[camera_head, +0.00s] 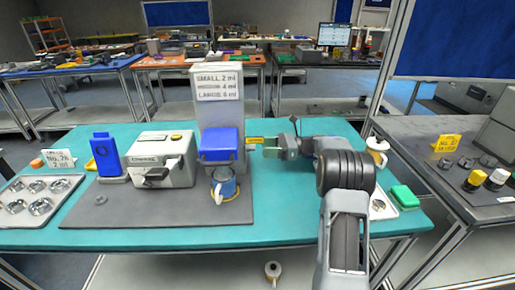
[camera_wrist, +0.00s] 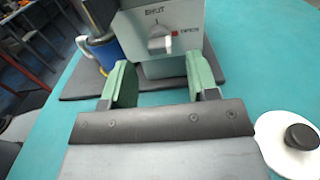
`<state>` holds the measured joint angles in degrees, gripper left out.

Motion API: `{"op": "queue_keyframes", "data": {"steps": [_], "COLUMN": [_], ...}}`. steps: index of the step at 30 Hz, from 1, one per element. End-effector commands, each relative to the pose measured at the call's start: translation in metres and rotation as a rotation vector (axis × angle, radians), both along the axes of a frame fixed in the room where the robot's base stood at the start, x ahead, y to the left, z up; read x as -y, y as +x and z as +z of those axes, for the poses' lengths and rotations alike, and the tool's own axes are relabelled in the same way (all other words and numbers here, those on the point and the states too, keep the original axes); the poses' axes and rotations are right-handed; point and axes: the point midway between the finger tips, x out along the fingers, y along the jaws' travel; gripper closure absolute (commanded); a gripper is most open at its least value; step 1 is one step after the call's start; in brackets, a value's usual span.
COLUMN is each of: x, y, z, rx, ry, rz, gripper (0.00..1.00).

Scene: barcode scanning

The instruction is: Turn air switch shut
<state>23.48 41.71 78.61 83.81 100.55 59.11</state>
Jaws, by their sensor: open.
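In the wrist view, a grey box side carries a round silver knob (camera_wrist: 161,39), the air switch. Its white pointer line looks upright, below lettering that seems to read "SHUT". A red mark (camera_wrist: 176,33) with small lettering is to the knob's right. My gripper (camera_wrist: 160,82) is open and empty, with green finger pads on either side below the knob, apart from it. In the head view, my gripper (camera_head: 274,147) is at the right side of the tall grey machine (camera_head: 220,90), near a yellow label (camera_head: 255,140). The knob cannot be made out there.
A blue mug (camera_head: 223,186) stands under the machine's blue front; it also shows in the wrist view (camera_wrist: 104,51). A grey coffee machine (camera_head: 162,160) stands left. Teal table (camera_head: 290,215) is clear in front.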

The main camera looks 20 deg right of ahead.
Motion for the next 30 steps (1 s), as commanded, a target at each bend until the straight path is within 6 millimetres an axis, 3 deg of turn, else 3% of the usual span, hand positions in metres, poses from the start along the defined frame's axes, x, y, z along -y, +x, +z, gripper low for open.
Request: {"op": "queue_keyframes", "data": {"steps": [3,9,21,30], "x": [-0.016,-0.03,-0.034,-0.034], "y": [0.003,0.006,0.007,0.007], "z": [0.0,0.0,0.0,0.0], "rx": [0.0,0.0,0.0,0.0], "ry": [-0.001,0.0,-0.001,-0.001], "rz": [0.002,0.001,0.0,0.0], "gripper": [0.46,0.46,0.47,0.76]}}
